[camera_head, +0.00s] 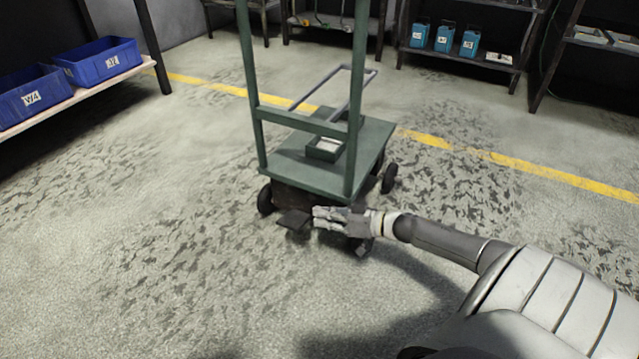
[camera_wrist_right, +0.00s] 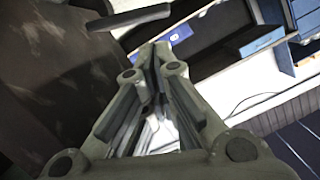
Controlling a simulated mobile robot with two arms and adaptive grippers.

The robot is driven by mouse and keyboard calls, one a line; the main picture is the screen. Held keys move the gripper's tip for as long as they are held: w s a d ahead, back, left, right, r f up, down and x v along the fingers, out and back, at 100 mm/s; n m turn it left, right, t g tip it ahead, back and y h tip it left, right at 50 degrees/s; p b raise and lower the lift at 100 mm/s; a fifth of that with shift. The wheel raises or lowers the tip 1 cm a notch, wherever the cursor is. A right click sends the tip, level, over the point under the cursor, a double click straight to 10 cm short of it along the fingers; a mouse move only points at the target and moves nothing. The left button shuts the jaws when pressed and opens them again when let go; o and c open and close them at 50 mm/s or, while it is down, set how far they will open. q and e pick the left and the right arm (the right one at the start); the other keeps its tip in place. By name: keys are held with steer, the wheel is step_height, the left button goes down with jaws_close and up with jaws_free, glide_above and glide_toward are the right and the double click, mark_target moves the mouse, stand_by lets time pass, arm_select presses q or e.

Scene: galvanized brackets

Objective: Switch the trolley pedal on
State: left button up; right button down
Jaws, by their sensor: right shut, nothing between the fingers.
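The green trolley (camera_head: 318,168) stands on the concrete floor in the middle of the head view. Its pedal (camera_head: 293,219) is a dark flat plate low at the near side, just below the deck edge. My right gripper (camera_head: 318,218) comes in from the right, shut and empty, with its fingertips close to the right side of the pedal. I cannot tell whether they touch. In the right wrist view the fingers (camera_wrist_right: 154,58) meet at their tips, and a dark bar (camera_wrist_right: 130,18) shows beyond them. My left gripper is out of view.
A small green box (camera_head: 324,149) and a grey folding frame are on the trolley deck. Blue bins (camera_head: 104,62) sit on a shelf at the left. Blue canisters (camera_head: 443,38) stand on a rack at the back. The floor around the trolley is clear, with a yellow line (camera_head: 540,170) behind it.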

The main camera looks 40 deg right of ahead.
mark_target(297, 223)
steer(key=b+x, duration=0.2)
steer(key=x, duration=0.1)
steer(key=b+x, duration=0.2)
steer(key=x, duration=0.1)
steer(key=shift+w+a+f, duration=0.1)
steer(key=shift+w+f, duration=0.1)
steer(key=shift+f, duration=0.1)
steer(key=shift+b+x, duration=0.5)
steer(key=shift+x, duration=0.25)
steer(key=shift+r, duration=0.15)
steer(key=shift+a, duration=0.1)
